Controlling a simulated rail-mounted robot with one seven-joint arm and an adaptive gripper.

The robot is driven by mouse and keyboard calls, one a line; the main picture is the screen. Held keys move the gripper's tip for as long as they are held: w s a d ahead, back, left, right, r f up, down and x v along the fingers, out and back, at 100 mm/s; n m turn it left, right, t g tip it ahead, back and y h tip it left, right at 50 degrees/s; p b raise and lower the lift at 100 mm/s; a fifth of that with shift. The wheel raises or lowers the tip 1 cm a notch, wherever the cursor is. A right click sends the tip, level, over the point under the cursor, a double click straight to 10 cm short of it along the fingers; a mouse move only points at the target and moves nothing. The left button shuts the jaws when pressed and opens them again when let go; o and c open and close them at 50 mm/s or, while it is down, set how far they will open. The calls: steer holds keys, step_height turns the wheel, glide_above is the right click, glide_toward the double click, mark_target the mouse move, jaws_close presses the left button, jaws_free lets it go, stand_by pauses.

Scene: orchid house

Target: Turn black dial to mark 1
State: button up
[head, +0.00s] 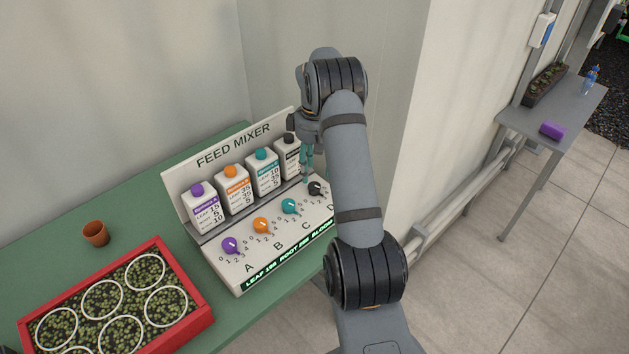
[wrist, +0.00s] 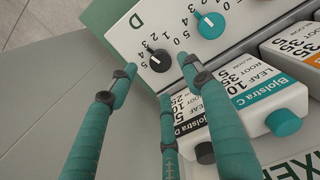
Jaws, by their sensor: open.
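The feed mixer (head: 238,268) is a white sloped console on the green table, with several coloured dials. The black dial (head: 316,188) is the one at its right end, by the letter D; it also shows in the wrist view (wrist: 159,62) with a short pale pointer line. Small numbers are printed around it; which one the line meets is hard to tell. My gripper (head: 306,178) is open and empty, pointing down over the dial's end of the console. In the wrist view its teal fingers (wrist: 157,70) are spread, tips on either side of the dial, with no clear contact.
The teal dial (head: 289,206), orange dial (head: 261,226) and purple dial (head: 230,245) run to the left. Nutrient bottles (head: 233,186) stand behind them, the black-capped one (head: 287,152) close to my gripper. A red tray (head: 182,281) and a brown pot (head: 96,234) stand farther left.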

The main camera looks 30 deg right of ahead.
mark_target(314, 185)
steer(key=shift+f+p, duration=0.5)
steer(key=shift+f, duration=2.5)
steer(key=c, duration=0.3)
steer(key=c, duration=0.7)
steer(key=shift+c, duration=0.9)
